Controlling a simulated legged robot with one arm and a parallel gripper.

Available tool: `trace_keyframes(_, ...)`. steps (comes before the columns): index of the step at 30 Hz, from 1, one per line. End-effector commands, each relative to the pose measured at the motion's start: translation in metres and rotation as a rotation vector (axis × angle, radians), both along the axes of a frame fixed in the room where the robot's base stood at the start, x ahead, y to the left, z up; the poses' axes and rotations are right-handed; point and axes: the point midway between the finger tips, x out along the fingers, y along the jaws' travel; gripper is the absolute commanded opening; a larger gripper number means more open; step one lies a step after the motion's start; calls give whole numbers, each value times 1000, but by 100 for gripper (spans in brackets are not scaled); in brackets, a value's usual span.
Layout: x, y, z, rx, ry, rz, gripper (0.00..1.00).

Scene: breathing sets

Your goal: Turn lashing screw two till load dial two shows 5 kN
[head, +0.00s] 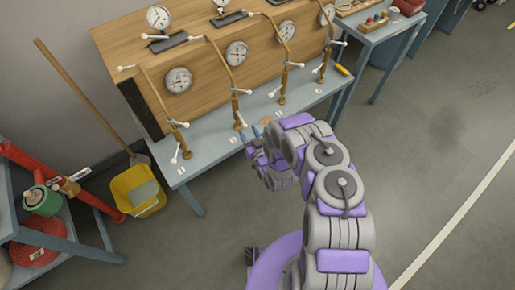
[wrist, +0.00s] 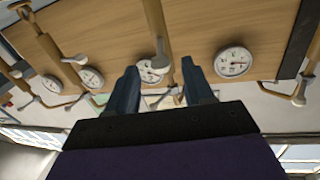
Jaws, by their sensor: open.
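Several lashing screws with brass rods and white handles stand along the bench front, each by a round white dial. The second screw from the left (head: 235,103) is just behind my gripper (head: 249,136), with the second lower dial (head: 236,54) above it. The bench number marks are too small to read. In the wrist view my gripper (wrist: 160,83) is open with nothing between its fingers. A brass rod (wrist: 154,22) with a white knob (wrist: 161,55) shows beyond the gap, apart from the fingers. A dial (wrist: 151,72) lies behind it, partly hidden; its reading is unclear.
The leftmost screw (head: 177,125) and its dial (head: 178,80) stand to the left. A yellow bucket (head: 137,188), a broom (head: 85,90) and a shelf with red gear (head: 38,252) are further left. The floor at the right (head: 440,130) is clear.

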Motion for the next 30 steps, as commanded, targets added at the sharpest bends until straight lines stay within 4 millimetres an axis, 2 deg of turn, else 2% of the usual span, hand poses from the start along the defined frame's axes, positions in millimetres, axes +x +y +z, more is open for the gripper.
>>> trace_keyframes(6,-35,-15,-1,-2,6,-1,52)
trace_keyframes(17,-48,-25,0,-5,1,-1,52)
trace_keyframes(30,-76,-35,-1,0,0,-2,52)
